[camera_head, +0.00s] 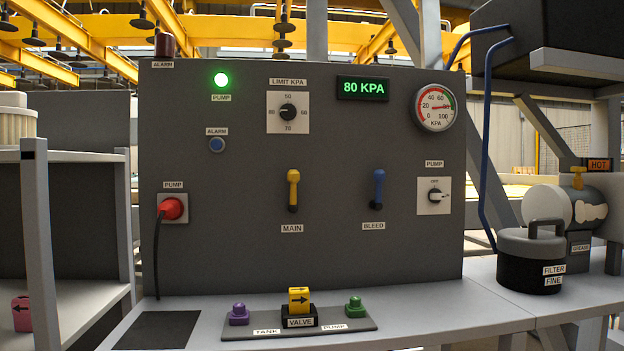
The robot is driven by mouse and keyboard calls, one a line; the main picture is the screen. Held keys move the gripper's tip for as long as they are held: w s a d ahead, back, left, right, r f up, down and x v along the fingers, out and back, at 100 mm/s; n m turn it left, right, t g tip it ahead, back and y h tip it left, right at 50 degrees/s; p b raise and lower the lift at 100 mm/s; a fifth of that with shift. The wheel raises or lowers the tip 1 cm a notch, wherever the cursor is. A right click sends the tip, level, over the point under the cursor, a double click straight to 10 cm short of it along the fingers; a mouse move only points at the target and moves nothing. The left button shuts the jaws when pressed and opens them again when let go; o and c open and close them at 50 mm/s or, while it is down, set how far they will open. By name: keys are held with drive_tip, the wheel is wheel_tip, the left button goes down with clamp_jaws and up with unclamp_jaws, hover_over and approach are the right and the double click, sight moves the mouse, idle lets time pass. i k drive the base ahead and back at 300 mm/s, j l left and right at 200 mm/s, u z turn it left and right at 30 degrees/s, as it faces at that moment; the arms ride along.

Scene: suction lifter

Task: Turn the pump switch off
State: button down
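The green pump lamp (221,80) at upper left is lit. The display (363,88) reads 80 KPA, and the round gauge (435,107) has its needle near 80. My gripper is not in this view.
A yellow main lever (293,188) and blue bleed lever (379,187) sit left of the switch. A black filter pot (531,258) stands on the bench at right. The yellow valve block (299,299) stands in front. The space before the switch looks clear.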

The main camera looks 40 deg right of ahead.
sight(435, 196)
drive_tip(key=z, duration=2.05)
